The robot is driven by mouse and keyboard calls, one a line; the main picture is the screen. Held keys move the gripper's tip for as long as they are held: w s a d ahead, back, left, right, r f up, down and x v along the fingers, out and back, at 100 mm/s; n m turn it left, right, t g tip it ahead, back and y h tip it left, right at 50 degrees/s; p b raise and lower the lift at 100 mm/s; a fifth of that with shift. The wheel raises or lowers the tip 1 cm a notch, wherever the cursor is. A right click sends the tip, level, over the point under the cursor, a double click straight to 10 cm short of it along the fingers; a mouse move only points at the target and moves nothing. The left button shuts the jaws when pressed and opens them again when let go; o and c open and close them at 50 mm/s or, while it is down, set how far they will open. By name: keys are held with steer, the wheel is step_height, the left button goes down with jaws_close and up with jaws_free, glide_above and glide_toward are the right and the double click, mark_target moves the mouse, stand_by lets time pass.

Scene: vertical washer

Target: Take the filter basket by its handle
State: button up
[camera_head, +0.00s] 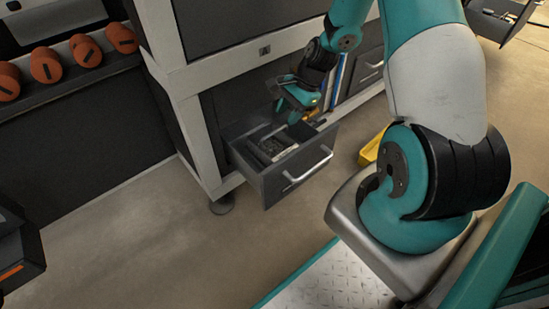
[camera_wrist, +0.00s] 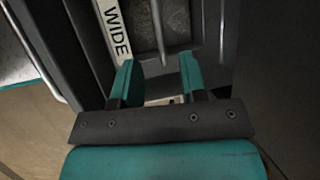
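The filter basket (camera_head: 278,147) lies inside an open grey drawer (camera_head: 312,165) in the head view. In the wrist view its mesh (camera_wrist: 179,22) shows beside a white strip marked "WIDE" (camera_wrist: 113,30). A thin metal bar (camera_wrist: 157,25), seemingly its handle, runs down the picture to just ahead of the space between my fingertips. My gripper (camera_wrist: 158,68) is open, one teal finger on each side of the bar's line, with nothing held. In the head view my gripper (camera_head: 296,108) is over the back of the drawer. I cannot tell how far the fingertips are above the bar.
The drawer's front handle (camera_head: 308,168) faces the open floor. A yellow object (camera_head: 374,147) is on the floor right of the drawer. A cabinet leg (camera_head: 222,204) stands left. Orange-red rolls (camera_head: 46,65) lie on a shelf at far left.

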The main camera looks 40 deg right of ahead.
mark_target(277, 130)
steer(key=b+x, duration=0.4)
steer(key=x, duration=0.3)
steer(key=shift+a+f+b, duration=0.15)
steer(key=shift+a+b, duration=0.1)
steer(key=shift+b, duration=0.05)
jaws_close()
